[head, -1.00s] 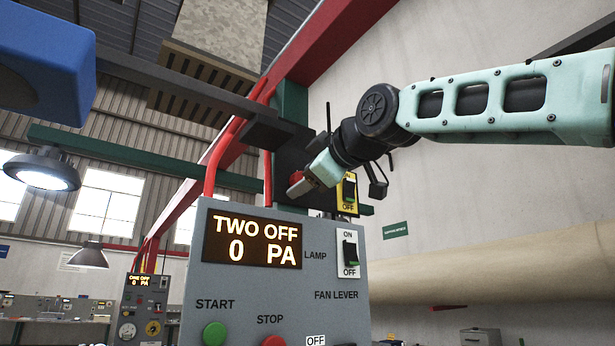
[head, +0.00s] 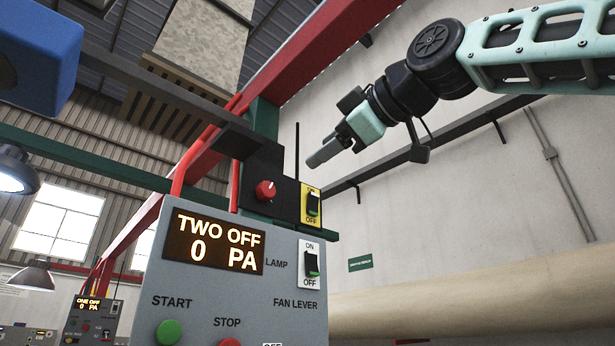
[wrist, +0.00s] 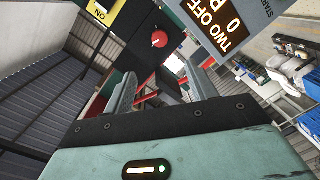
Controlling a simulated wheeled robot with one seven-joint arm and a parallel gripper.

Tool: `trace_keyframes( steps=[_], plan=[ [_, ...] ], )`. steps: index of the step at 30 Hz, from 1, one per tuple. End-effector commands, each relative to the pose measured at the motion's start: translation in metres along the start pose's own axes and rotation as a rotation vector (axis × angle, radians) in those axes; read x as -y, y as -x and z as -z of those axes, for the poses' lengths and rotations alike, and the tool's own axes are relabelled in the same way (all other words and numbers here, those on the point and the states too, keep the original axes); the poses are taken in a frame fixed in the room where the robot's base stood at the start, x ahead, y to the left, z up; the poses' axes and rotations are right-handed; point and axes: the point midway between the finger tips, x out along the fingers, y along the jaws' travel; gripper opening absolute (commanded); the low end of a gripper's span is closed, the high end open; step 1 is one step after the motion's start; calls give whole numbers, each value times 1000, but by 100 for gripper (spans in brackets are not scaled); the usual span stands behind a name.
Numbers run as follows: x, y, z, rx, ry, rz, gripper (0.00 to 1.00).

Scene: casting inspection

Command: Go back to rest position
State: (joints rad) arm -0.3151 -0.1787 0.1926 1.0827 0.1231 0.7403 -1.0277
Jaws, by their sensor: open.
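My gripper (head: 322,157) is up and to the right of the grey control panel in the head view, apart from it, pointing left and down. In the wrist view my gripper (wrist: 160,85) shows two grey fingers spread apart with nothing between them. A black box with a red knob (head: 265,191) and a yellow-plated switch (head: 312,204) stands above the panel, left of and below the fingertips. The red knob (wrist: 159,40) also shows in the wrist view, beyond the fingers.
The grey control panel (head: 225,285) reads "TWO OFF 0 PA" and has a lamp switch (head: 311,263), a green start button (head: 168,332) and a red stop button (head: 228,342). A red beam (head: 310,50) crosses above. The space before the right wall (head: 480,190) looks clear.

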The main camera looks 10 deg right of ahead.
Motion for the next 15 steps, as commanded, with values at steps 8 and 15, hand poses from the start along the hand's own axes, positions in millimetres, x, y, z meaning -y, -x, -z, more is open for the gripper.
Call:
trace_keyframes(
  steps=[8, 15],
  plan=[
    [0, 18, 0, -1, 0, 0, 57],
    [0, 18, 0, -1, 0, 0, 57]
  ],
)
